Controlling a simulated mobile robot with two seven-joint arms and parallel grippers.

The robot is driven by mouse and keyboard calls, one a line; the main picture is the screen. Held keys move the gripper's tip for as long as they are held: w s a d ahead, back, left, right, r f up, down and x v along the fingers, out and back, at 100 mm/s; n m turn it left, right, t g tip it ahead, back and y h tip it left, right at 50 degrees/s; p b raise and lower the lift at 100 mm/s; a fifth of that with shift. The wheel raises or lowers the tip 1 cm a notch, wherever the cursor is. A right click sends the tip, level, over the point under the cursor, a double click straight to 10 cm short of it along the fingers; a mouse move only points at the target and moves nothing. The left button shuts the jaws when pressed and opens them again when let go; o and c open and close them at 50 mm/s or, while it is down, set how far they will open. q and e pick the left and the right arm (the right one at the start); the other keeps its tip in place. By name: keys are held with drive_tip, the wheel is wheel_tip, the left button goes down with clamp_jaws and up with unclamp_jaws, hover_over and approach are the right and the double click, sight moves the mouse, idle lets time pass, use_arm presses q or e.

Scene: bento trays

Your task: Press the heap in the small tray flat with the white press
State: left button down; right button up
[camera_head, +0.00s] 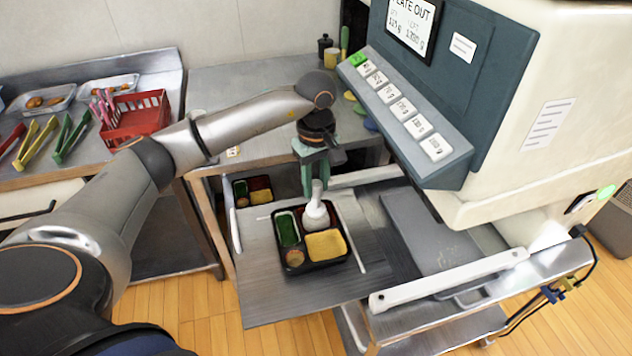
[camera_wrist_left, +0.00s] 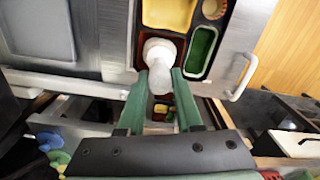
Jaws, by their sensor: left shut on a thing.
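My left gripper (camera_head: 315,176) points down with its green fingers shut on the handle of the white press (camera_head: 316,213). The press is upright, its round head at the back right compartment of a black tray (camera_head: 292,272). That compartment shows red around the head; the head hides most of what lies there, and I cannot tell whether it touches the food. The tray also holds green, yellow and small orange-brown portions. In the left wrist view the press (camera_wrist_left: 158,52) stands between the two fingers (camera_wrist_left: 160,90). My right gripper is not in view.
The tray rests on a metal plate (camera_head: 262,295) by a large machine (camera_head: 530,110) with a row of buttons. A second black tray (camera_head: 236,199) sits behind. A red basket (camera_head: 135,118), tongs (camera_head: 72,136) and food trays stand on the left counter.

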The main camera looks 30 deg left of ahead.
use_arm(q)
drive_tip(key=shift+f+b, duration=1.05)
idle(4.6)
drive_tip(key=shift+r, duration=0.1)
drive_tip(key=shift+r+p, duration=2.75)
drive_tip(key=shift+r, duration=1.25)
